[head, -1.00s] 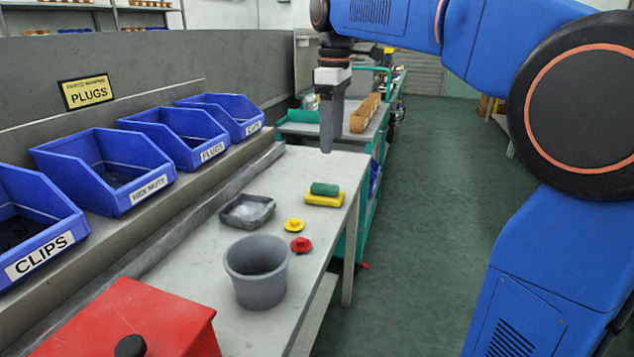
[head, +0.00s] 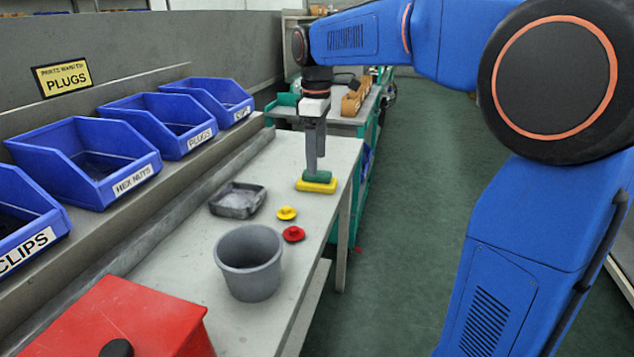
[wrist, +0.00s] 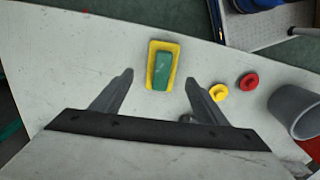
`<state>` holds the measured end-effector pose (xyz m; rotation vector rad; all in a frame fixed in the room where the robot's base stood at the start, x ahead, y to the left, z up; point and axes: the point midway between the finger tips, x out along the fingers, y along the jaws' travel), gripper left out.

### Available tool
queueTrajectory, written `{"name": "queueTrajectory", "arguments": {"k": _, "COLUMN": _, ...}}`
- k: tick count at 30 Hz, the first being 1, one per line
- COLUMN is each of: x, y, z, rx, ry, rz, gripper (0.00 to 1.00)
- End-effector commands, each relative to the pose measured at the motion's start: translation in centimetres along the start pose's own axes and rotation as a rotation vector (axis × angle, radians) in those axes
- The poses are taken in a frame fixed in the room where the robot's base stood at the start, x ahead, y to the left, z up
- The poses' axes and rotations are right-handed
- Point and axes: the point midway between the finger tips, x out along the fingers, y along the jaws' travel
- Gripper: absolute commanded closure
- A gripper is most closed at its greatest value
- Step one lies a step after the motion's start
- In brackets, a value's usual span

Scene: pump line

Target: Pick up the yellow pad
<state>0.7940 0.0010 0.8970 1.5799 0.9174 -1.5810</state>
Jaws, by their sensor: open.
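The yellow pad (head: 316,187) lies flat on the bench near its far right edge, with a green block (head: 319,176) on top of it. In the wrist view the pad (wrist: 152,84) shows as a yellow rim around the green block (wrist: 162,70). My gripper (head: 312,168) points down over the pad in the head view. In the wrist view its two fingers (wrist: 160,82) are spread wide with nothing between their tips but the pad area beyond. The gap between fingertips and block is hard to judge.
A yellow knobbed disc (head: 286,213) and a red one (head: 293,234) lie nearer on the bench. A grey tray (head: 222,211), a grey bucket (head: 249,283) and a red box (head: 160,317) stand closer. Blue bins (head: 85,165) line the left. A green cart (head: 366,127) is behind.

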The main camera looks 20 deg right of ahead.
Motion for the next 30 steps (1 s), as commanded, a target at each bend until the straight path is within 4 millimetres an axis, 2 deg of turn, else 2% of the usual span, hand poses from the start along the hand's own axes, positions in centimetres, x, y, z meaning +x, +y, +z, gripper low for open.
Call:
{"name": "queueTrajectory", "arguments": {"k": 8, "x": 1.8, "y": -0.1, "z": -0.1, "rx": 0.000, "ry": -0.001, "rz": -0.002, "gripper": 0.33}}
{"name": "queueTrajectory", "arguments": {"k": 16, "x": 5.3, "y": -0.3, "z": -0.3, "rx": 0.001, "ry": -0.001, "rz": -0.002, "gripper": 0.33}}
{"name": "queueTrajectory", "arguments": {"k": 26, "x": 6.0, "y": -0.3, "z": -0.3, "rx": 0.000, "ry": 0.000, "rz": 0.000, "gripper": 0.33}}
{"name": "queueTrajectory", "arguments": {"k": 28, "x": 6.0, "y": -0.3, "z": -0.3, "rx": 0.000, "ry": 0.000, "rz": 0.000, "gripper": 0.45}}
{"name": "queueTrajectory", "arguments": {"k": 30, "x": 6.0, "y": -0.3, "z": -0.3, "rx": 0.000, "ry": 0.000, "rz": 0.000, "gripper": 0.61}}
